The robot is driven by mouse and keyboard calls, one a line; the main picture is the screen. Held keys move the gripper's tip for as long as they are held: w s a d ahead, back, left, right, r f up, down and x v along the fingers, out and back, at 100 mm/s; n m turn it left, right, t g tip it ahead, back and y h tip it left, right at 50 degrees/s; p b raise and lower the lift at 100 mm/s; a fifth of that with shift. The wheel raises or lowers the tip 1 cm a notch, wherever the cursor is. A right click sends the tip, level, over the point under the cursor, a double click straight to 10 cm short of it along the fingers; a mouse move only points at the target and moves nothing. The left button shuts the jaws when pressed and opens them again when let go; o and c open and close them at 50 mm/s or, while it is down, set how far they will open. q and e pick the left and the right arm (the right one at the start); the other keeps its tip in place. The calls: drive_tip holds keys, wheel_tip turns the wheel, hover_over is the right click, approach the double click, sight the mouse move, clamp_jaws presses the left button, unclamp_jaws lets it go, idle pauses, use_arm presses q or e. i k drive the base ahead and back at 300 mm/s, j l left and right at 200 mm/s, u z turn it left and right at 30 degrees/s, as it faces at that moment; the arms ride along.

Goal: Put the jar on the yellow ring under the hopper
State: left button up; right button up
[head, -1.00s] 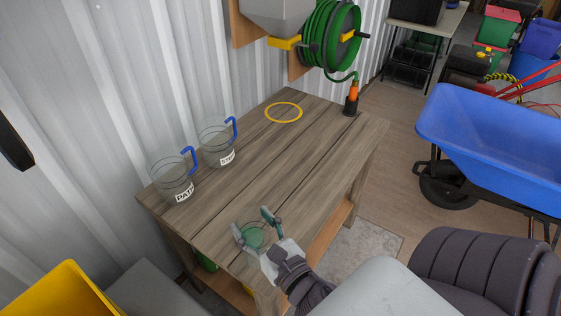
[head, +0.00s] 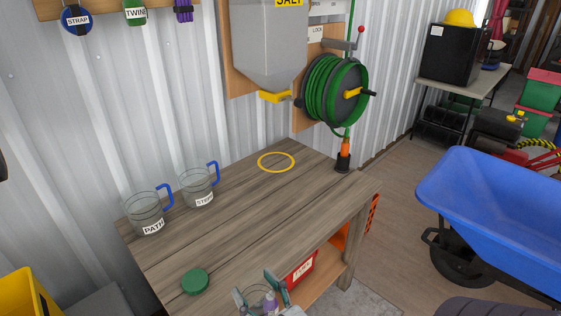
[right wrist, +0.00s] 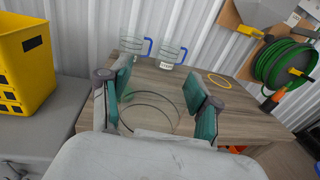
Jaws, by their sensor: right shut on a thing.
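The clear jar (head: 257,298) is between the fingers of my right gripper (head: 255,286), which is shut on it at the bottom of the head view, by the bench's front edge. In the right wrist view, the jar's round rims (right wrist: 150,122) show between the two green-padded fingers. The yellow ring (head: 276,153) lies flat and empty at the far end of the bench. The grey hopper (head: 268,50), labelled SALT, hangs on the wall above it, with a yellow outlet piece (head: 276,97). My left gripper is out of view.
A green round lid (head: 195,280) lies on the wooden bench (head: 245,225), left of the jar. Two clear pitchers with blue handles, PATH (head: 145,212) and another (head: 196,187), stand along the wall side. A hose reel (head: 335,90) and orange nozzle (head: 344,150) are right of the ring.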

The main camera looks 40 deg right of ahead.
sight(276, 161)
drive_tip(key=l+u, duration=0.3)
drive_tip(key=l, duration=0.7)
drive_tip(key=l+u, duration=0.35)
drive_tip(key=l, duration=0.65)
drive_tip(key=i+l+u, duration=0.1)
drive_tip(key=i+l, duration=0.15)
drive_tip(key=l, duration=0.15)
drive_tip(key=i+l+u, duration=0.1)
drive_tip(key=l, duration=0.3)
drive_tip(key=i, duration=0.1)
